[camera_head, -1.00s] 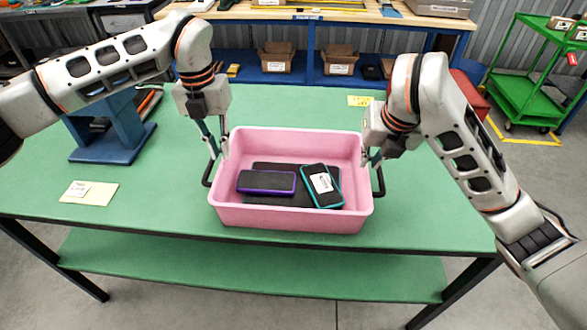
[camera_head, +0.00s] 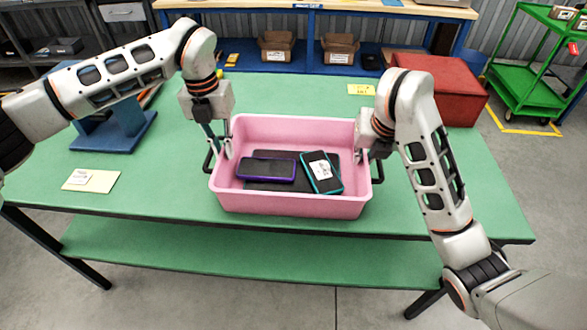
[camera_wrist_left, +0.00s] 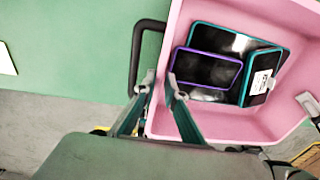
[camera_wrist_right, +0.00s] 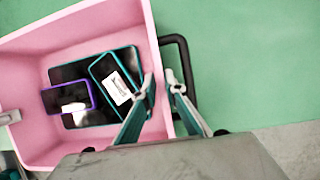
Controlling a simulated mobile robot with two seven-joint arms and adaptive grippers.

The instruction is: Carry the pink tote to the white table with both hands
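The pink tote (camera_head: 290,205) stands on the green table (camera_head: 420,200), with black handles at its two ends. Inside lie a purple-edged phone (camera_head: 266,170), a teal-edged phone (camera_head: 322,173) with a white label, and a larger dark tablet (camera_wrist_left: 264,48) under them. My left gripper (camera_head: 218,150) is open at the left end; in the left wrist view its fingers (camera_wrist_left: 163,86) straddle the tote wall, beside the handle (camera_wrist_left: 136,55). My right gripper (camera_head: 364,150) is open at the right end; its fingers (camera_wrist_right: 161,84) straddle that wall. No white table is in view.
A blue stand (camera_head: 112,130) and a yellow card (camera_head: 91,181) are on the table's left. A red box (camera_head: 440,97) is at the back right. Behind stands a blue workbench (camera_head: 240,54) with cartons; a green cart (camera_head: 530,75) is at the far right.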

